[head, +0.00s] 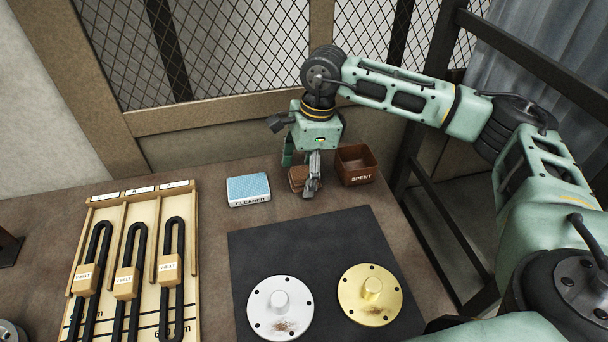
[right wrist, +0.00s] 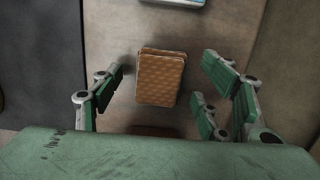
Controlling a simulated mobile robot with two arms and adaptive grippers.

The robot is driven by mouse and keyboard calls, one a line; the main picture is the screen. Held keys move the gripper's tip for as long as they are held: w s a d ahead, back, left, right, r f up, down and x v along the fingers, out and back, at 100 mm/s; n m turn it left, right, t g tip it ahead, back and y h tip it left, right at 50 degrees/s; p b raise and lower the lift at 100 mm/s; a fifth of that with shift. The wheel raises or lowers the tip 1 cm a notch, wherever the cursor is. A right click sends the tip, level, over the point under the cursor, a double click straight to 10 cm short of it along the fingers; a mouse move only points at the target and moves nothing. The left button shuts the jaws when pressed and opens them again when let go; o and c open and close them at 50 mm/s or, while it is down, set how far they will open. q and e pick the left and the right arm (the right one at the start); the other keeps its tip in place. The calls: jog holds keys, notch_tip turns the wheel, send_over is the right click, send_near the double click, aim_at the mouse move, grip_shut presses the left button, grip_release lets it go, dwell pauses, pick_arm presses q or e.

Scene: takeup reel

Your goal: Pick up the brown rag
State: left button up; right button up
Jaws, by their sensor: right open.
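The brown rag (head: 297,177) is a small folded stack at the back of the table, between the cleaner box and the spent bin. In the right wrist view the rag (right wrist: 161,79) shows a quilted top and lies between and a little beyond the open fingers. My right gripper (head: 302,176) points down over the rag and partly covers it in the head view. In the wrist view my right gripper (right wrist: 160,98) is open with nothing between its fingertips. I cannot tell the exact height above the rag. My left gripper is not in view.
A blue-topped cleaner box (head: 248,188) stands left of the rag. A brown bin marked SPENT (head: 357,165) stands close on the right. A black mat (head: 322,236) holds a silver disc (head: 266,318) and a gold disc (head: 350,306). A wooden belt rack (head: 190,291) lies at left.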

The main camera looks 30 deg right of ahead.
aim_at(304, 171)
jog(key=c, duration=1)
notch_tip(304, 171, up, 10)
jog(key=shift+r+b, duration=0.1)
jog(key=shift+b, duration=0.45)
